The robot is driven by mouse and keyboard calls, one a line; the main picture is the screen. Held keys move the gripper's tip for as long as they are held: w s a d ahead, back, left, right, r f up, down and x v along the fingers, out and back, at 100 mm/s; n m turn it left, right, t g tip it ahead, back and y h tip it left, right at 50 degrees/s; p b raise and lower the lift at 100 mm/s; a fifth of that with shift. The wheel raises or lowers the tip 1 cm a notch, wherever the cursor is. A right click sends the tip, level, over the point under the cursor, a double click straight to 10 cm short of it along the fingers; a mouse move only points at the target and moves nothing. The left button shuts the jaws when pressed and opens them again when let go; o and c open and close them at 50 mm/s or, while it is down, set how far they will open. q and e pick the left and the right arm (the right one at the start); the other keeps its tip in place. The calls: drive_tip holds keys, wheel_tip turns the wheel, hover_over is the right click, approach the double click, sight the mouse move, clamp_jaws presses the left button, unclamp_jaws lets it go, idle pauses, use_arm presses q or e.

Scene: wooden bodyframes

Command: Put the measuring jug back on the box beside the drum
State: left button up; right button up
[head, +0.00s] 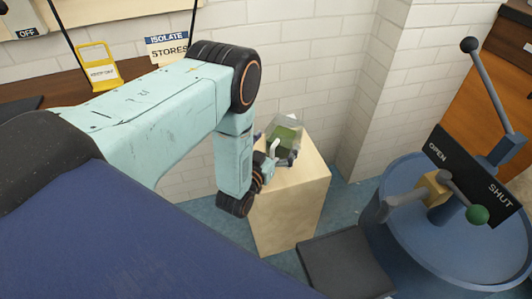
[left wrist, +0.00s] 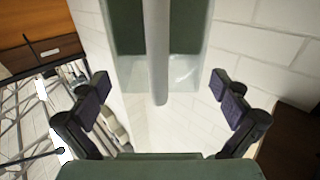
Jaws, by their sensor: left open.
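The measuring jug (head: 286,139) is clear with green contents and appears upright on top of the pale wooden box (head: 290,213). My left gripper (head: 270,160) is at the near left side of the jug, partly hidden by my own wrist. In the left wrist view the open left gripper (left wrist: 161,92) faces the jug's pale upright handle (left wrist: 158,50). The handle lies between the two fingers, with clear gaps on both sides. The jug's green body (left wrist: 188,32) is behind the handle. My right gripper is not in view.
The blue drum (head: 385,222) stands right of the box, with a lever and an OPEN/SHUT plate (head: 470,178). A dark flat slab (head: 345,268) lies between them. White brick walls (head: 310,60) close off the back. A yellow stand (head: 98,67) is on the left bench.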

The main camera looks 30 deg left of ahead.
use_arm(q)
drive_tip(key=s+p, duration=0.2)
drive_tip(key=s, duration=0.6)
drive_tip(key=shift+s+d, duration=0.2)
drive_tip(key=shift+s, duration=0.2)
drive_tip(key=w+b, duration=0.1)
drive_tip(key=w, duration=0.3)
drive_tip(key=w+b, duration=0.1)
drive_tip(key=w, duration=0.3)
drive_tip(key=w+b, duration=0.1)
drive_tip(key=w, duration=0.3)
drive_tip(key=shift+a+b, duration=0.3)
drive_tip(key=shift+b, duration=0.05)
drive_tip(key=shift+w+r+p, duration=0.1)
drive_tip(key=shift+r+p, duration=0.35)
drive_tip(key=shift+r, duration=0.65)
drive_tip(key=shift+f, duration=0.2)
